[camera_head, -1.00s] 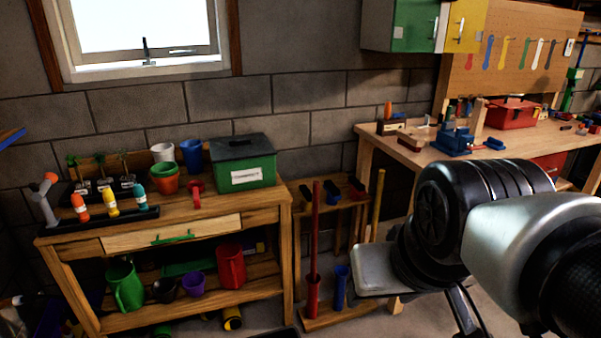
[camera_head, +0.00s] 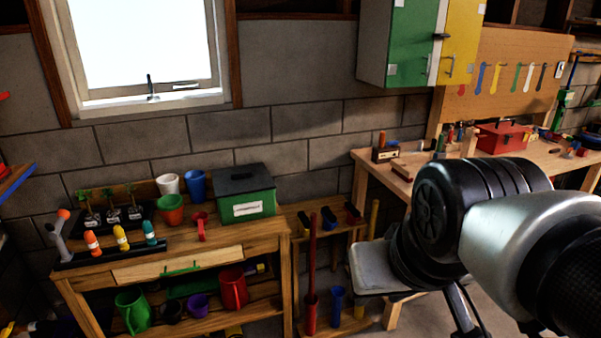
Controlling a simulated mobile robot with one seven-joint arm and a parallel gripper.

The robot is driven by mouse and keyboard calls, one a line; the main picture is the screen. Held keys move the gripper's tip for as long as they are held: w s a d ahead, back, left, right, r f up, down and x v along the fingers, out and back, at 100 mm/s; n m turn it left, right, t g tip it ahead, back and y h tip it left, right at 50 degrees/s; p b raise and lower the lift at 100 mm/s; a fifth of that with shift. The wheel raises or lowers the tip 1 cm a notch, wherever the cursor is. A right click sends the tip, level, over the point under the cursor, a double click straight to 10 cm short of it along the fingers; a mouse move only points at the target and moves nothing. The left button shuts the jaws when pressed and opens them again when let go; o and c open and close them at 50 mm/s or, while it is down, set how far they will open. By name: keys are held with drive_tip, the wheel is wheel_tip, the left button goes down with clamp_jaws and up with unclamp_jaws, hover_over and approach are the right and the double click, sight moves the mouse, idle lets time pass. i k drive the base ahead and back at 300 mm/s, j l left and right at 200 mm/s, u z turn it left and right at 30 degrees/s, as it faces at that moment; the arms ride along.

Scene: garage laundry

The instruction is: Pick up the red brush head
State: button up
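On the small wooden rack (camera_head: 290,209) between the two benches, several dark-bristled brush heads lie in a row. The one at the right end looks red (camera_head: 352,212); it is small and only partly clear. A blue one (camera_head: 328,218) lies to its left, and a yellow one (camera_head: 304,221) further left. My arm fills the right side of the view, in front of the large workbench. My gripper's fingers do not show.
A red pole (camera_head: 313,260) rises in front of the rack and a yellow pole (camera_head: 373,218) stands at its right. The left bench (camera_head: 230,238) holds pots, bottles and a green box (camera_head: 247,197). The large workbench (camera_head: 369,165) stands right.

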sight(353, 215)
drive_tip(key=i+l, duration=0.1)
drive_tip(key=l, duration=0.3)
drive_tip(key=i+l+u, duration=0.1)
drive_tip(key=l, duration=0.3)
drive_tip(key=i+l+u, duration=0.1)
drive_tip(key=l, duration=0.25)
drive_tip(key=i+l+u, duration=0.1)
drive_tip(key=l, duration=0.25)
drive_tip(key=i+l+u, duration=0.1)
drive_tip(key=i+l, duration=0.15)
drive_tip(key=i+l+u, duration=0.1)
drive_tip(key=l, duration=0.25)
drive_tip(key=i+l+u, duration=0.1)
drive_tip(key=i+l, duration=0.15)
drive_tip(key=l, duration=0.15)
drive_tip(key=i+l+u, duration=0.15)
drive_tip(key=l, duration=0.25)
drive_tip(key=i+l+u, duration=0.1)
drive_tip(key=i+l, duration=0.4)
